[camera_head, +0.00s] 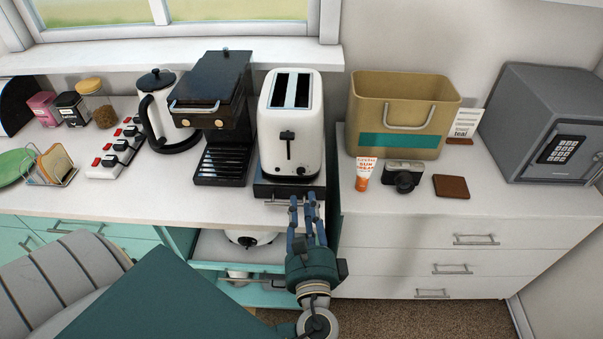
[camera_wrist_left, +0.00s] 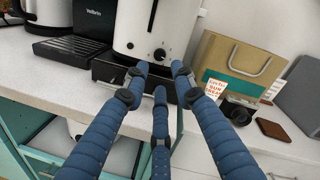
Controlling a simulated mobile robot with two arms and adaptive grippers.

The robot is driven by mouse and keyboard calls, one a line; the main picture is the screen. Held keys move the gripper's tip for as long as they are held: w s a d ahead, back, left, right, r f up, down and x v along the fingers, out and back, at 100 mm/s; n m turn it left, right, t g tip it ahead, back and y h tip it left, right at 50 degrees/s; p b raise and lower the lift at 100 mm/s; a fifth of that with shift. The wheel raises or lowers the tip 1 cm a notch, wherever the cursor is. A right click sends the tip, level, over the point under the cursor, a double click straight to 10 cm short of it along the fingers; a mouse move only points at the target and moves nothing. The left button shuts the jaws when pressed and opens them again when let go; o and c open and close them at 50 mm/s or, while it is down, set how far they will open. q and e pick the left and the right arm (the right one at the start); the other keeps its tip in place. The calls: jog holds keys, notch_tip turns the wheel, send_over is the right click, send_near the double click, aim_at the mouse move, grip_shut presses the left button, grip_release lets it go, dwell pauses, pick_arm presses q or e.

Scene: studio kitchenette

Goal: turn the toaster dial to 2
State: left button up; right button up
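The white toaster (camera_head: 273,135) stands on a black drawer base at the counter's right end. Its front has a dark vertical slot with a lever. A small dark dial (camera_head: 300,171) sits low on the front; in the left wrist view the dial (camera_wrist_left: 160,55) shows just beyond the fingertips. The number it points to is too small to read. My left gripper (camera_head: 306,203) reaches up from below, in front of the toaster. In the wrist view its three blue fingers (camera_wrist_left: 160,75) are apart with nothing between them, short of the dial. My right gripper is not in view.
The black drawer base (camera_head: 262,189) has a front handle close to my fingers. A black coffee machine (camera_head: 222,125) stands left of the toaster. A tan bin (camera_head: 367,104), an orange-and-white tube (camera_head: 364,174) and a camera (camera_head: 403,176) are on the right cabinet.

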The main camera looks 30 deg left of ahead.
aim_at(301, 173)
pick_arm(q)
jog(key=p+x, duration=0.2)
jog(key=x, duration=0.6)
jog(key=shift+w+a, duration=0.2)
jog(key=shift+a, duration=0.05)
jog(key=shift+w+a, duration=0.15)
jog(key=shift+w, duration=0.05)
jog(key=shift+f, duration=0.1)
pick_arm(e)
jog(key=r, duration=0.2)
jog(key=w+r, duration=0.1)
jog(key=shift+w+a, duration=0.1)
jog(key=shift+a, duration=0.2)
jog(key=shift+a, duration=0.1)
pick_arm(q)
grip_shut()
